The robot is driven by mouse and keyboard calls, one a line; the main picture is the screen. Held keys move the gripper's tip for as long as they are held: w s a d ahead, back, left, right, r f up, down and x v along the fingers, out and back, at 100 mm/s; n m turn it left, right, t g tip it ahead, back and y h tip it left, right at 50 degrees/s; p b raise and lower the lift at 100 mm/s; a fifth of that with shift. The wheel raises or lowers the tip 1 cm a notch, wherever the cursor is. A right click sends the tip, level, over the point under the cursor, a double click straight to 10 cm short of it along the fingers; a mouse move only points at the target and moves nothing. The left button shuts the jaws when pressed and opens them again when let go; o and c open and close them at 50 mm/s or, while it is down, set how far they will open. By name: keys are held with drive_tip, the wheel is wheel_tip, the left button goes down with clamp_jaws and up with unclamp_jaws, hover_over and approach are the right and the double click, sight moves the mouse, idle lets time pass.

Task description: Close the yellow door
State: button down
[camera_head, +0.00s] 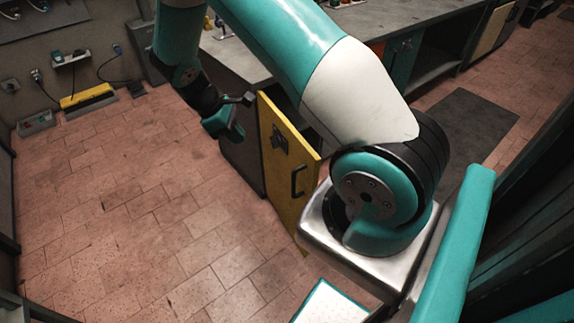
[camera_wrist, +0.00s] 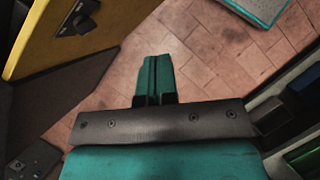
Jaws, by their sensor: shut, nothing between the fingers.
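The yellow door (camera_head: 287,185) stands open, jutting out from the dark cabinet under the workbench. Its visible face carries a black bar handle (camera_head: 297,180) near the right edge and a dark latch plate (camera_head: 279,141). The door also fills the upper left of the wrist view (camera_wrist: 50,40), with a dark fitting on it. In the wrist view the teal fingers (camera_wrist: 157,72) are together and empty, over the floor and right of the door. I see no contact with it.
The grey workbench (camera_head: 240,60) runs behind the door. My arm hides part of the cabinet opening. Open tiled floor (camera_head: 130,220) lies to the left. A yellow-black box (camera_head: 88,97) sits by the far wall. A dark mat (camera_head: 465,125) lies at right.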

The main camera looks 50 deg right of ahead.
drive_tip(key=s+d+f+p, duration=0.1)
drive_tip(key=s+d+f, duration=0.3)
drive_tip(key=f, duration=0.3)
drive_tip(key=s+d+f+g+p, duration=0.1)
drive_tip(key=s+d+f, duration=0.4)
drive_tip(key=f, duration=0.2)
drive_tip(key=shift+d+h+p, duration=0.3)
drive_tip(key=shift+d+h, duration=0.05)
drive_tip(key=shift+h, duration=0.05)
